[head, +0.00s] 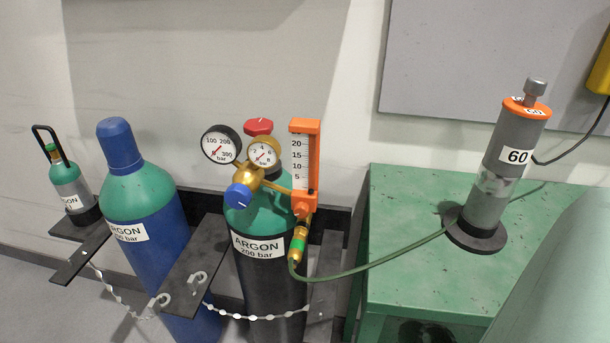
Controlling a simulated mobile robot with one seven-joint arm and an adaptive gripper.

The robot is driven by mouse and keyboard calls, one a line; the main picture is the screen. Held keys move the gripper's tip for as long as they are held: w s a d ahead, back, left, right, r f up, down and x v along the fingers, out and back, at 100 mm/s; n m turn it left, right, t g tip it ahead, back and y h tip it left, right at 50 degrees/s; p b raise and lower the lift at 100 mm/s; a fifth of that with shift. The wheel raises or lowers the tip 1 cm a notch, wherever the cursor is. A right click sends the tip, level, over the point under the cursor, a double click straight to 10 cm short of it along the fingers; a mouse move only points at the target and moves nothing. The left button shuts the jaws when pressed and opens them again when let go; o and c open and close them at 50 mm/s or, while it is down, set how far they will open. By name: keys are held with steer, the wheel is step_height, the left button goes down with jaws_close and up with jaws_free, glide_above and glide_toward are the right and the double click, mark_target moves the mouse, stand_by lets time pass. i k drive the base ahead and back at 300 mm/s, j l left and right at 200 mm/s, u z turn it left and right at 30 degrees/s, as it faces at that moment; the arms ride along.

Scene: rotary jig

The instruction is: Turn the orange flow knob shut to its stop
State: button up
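The flowmeter (313,150), an orange frame with a white scale marked 5 to 20 and above, stands upright on the right side of the brass regulator (245,176). An orange part at its lower end (304,205) looks like the flow knob. How far it is turned cannot be told. The regulator sits on the black and green argon cylinder (267,270), with a red knob (258,127) on top, a blue knob (239,196) in front and two round gauges (221,145), (263,153). My gripper is not in view.
A green hose (375,264) runs from a brass fitting (298,245) to a grey cylinder marked 60 (490,195) on the green bench (410,215). A blue argon cylinder (160,265) and a small cylinder (68,183) stand left. A chain (240,316) crosses in front.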

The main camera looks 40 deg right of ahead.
mark_target(301, 210)
steer(key=k+j+z, duration=0.2)
steer(key=z, duration=0.2)
steer(key=k+j+z, duration=0.2)
steer(key=z, duration=0.15)
steer(key=k+j+z, duration=0.1)
steer(key=k+z, duration=0.15)
steer(key=z, duration=0.15)
